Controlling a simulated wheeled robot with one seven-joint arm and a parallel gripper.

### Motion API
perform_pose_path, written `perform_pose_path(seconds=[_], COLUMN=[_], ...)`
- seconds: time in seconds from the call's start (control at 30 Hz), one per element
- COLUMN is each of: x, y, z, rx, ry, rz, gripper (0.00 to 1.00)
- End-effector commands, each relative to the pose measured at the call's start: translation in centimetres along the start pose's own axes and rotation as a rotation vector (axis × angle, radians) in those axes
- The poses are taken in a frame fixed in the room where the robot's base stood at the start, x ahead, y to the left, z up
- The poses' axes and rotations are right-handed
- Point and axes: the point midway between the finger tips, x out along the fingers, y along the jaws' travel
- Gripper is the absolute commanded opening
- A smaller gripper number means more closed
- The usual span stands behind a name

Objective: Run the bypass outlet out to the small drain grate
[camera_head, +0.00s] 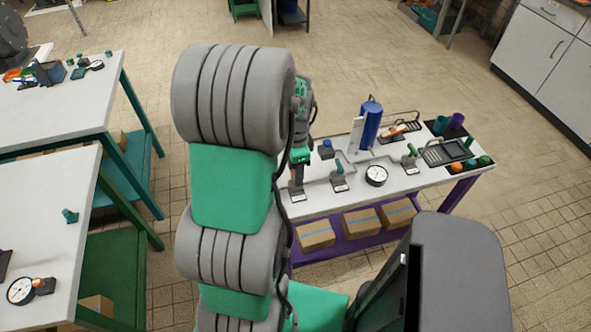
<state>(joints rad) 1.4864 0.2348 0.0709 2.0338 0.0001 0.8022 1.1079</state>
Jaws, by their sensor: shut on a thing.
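My gripper (299,157) is at the left end of a white-topped table (330,208), partly hidden by my arm. It is shut on a grey upright piece (297,178) above a small pale base plate; the grip itself is hard to see. A thin grey pipe run (358,170) crosses the table, with green-handled valves (338,177) (410,155) and a round white gauge (376,175). A dark slotted tray (447,153), grate-like, lies at the right. I cannot tell which pipe end is the bypass outlet.
A blue cylinder (371,124) stands at the back, near an orange-handled item (398,130). Cardboard boxes (360,222) sit on the purple lower shelf. Other tables (60,110) stand at the left; tiled floor lies between.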

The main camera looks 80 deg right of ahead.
Motion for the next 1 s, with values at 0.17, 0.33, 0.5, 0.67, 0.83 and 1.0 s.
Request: perform_pose_path(seconds=[0.17,0.33,0.5,0.67,0.83,1.0], x=[0.0,-0.01,0.0,-0.01,-0.04,-0.06], y=[-0.02,-0.04,-0.05,-0.03,-0.04,-0.07], z=[0.0,-0.01,-0.01,0.0,-0.01,-0.02], rx=[-0.054,-0.156,-0.299,-0.451,-0.613,-0.775], ry=[0.0,0.001,0.001,0.0,0.001,0.001], rz=[0.0,-0.001,-0.001,-0.001,-0.001,-0.002], gripper=[0.07,0.07,0.07,0.07,0.07,0.07])
